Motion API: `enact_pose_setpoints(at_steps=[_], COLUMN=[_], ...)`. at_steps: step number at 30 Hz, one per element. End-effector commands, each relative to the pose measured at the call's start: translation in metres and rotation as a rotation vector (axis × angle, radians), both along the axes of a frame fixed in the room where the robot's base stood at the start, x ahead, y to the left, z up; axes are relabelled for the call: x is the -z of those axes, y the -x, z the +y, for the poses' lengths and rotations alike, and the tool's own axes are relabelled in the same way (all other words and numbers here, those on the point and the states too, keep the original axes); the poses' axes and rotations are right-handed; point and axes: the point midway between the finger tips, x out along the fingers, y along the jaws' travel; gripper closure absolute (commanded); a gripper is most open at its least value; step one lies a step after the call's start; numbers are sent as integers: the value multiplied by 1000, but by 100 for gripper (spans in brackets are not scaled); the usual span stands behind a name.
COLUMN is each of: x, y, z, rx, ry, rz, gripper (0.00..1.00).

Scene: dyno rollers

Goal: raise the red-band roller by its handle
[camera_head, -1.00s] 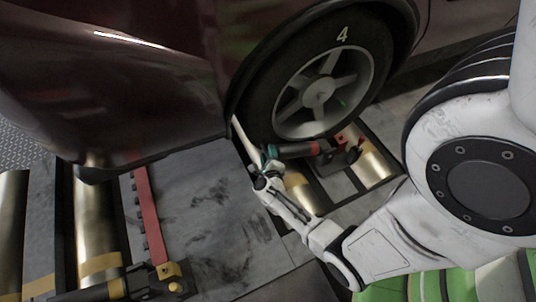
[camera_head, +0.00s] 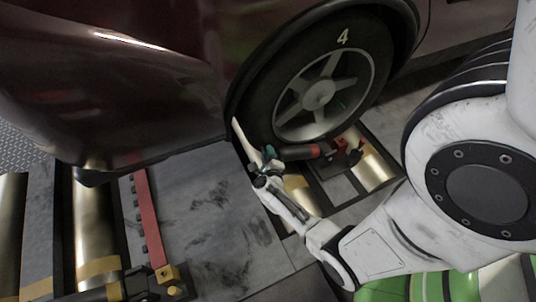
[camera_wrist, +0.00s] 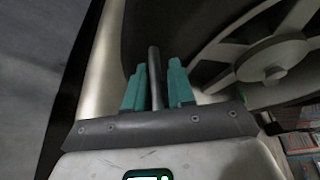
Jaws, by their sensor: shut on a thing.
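The handle is a dark bar with a red band (camera_head: 316,151), lying low in front of the car wheel in the head view. Its right end meets a dark bracket with red parts (camera_head: 341,158). Brass rollers show on either side of that bracket, one on the left (camera_head: 298,186) and one on the right (camera_head: 376,166). My gripper (camera_head: 269,156) is at the bar's left end, close to the tyre. In the wrist view, a dark grey rod (camera_wrist: 154,77) stands between the teal fingers, which are shut on it. The grip point itself is small in the head view.
The car wheel marked 4 (camera_head: 320,96) and the dark red car body (camera_head: 120,80) crowd my gripper from above. A yellow-banded roller (camera_head: 96,235) and a red strip (camera_head: 147,220) lie at left. Bare grey floor plate (camera_head: 205,215) lies between.

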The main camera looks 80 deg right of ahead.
Motion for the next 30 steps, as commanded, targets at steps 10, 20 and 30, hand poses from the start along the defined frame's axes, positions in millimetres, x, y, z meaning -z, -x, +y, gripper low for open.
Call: enact_pose_setpoints(at_steps=[10,20,30], x=[1,-24,-70], y=[-1,7,31], z=[1,-5,-26], rx=[-3,-1,1], ry=[-6,-48,-166], rz=[-2,-55,-195], gripper=[100,100,100])
